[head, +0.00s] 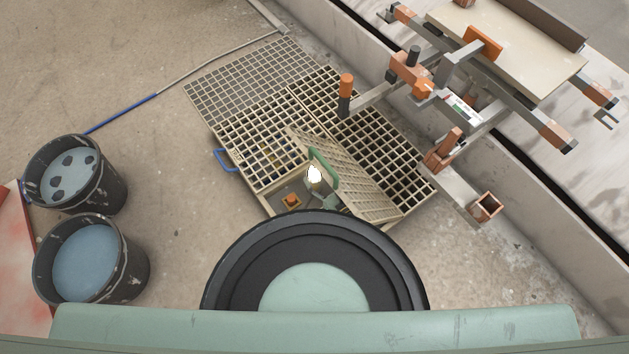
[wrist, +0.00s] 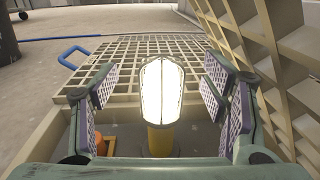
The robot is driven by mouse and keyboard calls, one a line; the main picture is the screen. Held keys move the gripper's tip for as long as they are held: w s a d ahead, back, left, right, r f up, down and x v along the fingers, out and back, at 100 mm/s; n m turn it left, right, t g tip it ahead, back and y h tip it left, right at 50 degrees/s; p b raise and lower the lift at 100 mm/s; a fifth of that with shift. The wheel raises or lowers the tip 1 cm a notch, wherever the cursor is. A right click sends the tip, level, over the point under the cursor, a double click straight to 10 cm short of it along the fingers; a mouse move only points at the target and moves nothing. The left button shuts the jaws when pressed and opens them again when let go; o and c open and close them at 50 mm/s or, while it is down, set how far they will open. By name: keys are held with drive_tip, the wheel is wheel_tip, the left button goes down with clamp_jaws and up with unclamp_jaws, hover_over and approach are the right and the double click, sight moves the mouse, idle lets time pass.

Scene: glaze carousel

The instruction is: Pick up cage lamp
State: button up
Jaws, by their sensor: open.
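The cage lamp (wrist: 161,92) is a lit white bulb in a wire cage on a yellow handle. It stands roughly upright in an open bay of the floor grating, and its bright bulb (head: 314,174) also shows in the head view. My gripper (wrist: 160,86) is open, with its padded fingers to the left and right of the lamp. A gap shows on each side, and I see no contact. In the head view my own arm covers the near part of the bay.
A tilted grating panel (head: 352,181) leans over the right side of the bay. An orange object (head: 291,201) lies in the bay left of the lamp. Flat grating (head: 262,140) with a blue handle (head: 224,159) surrounds it. Two buckets (head: 84,262) stand left; a clamp frame (head: 440,80) is upper right.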

drive_tip(key=x, duration=0.3)
drive_tip(key=shift+w+a+b, duration=0.15)
drive_tip(key=shift+w+b, duration=0.2)
drive_tip(key=shift+w, duration=0.05)
drive_tip(key=shift+c, duration=0.4)
clamp_jaws()
idle(0.3)
